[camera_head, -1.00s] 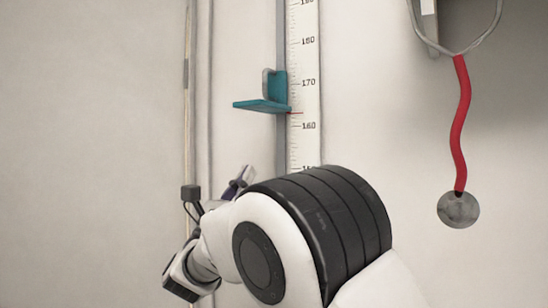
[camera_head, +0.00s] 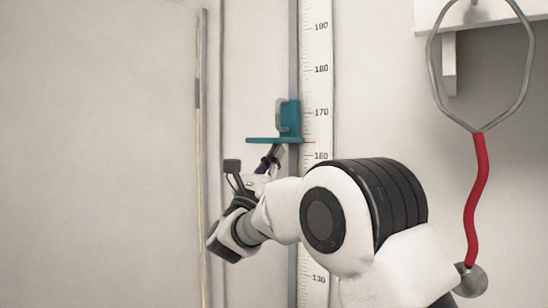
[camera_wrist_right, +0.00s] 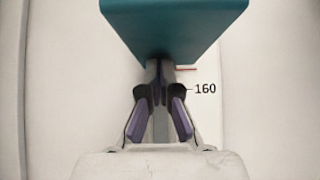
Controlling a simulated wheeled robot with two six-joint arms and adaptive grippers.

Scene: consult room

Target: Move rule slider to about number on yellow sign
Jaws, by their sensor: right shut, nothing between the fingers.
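The teal rule slider (camera_head: 289,122) sits on the wall-mounted height rule (camera_head: 317,75). Its red pointer line lies between 160 and 170, nearer to 160. My right gripper (camera_head: 274,153) is shut and empty, just below the slider's flat plate. In the right wrist view the slider's underside (camera_wrist_right: 174,28) fills the top, with the gripper's fingertips (camera_wrist_right: 160,68) pointing up at it. I cannot tell whether they touch it. The mark 160 shows beside the fingers. The yellow sign and my left gripper are not in view.
A stethoscope with a red tube (camera_head: 477,190) hangs from a white wall fixture (camera_head: 449,62) at the right, close to my right arm. A thin vertical strip (camera_head: 201,120) runs along the wall at the left. The wall above the slider is clear.

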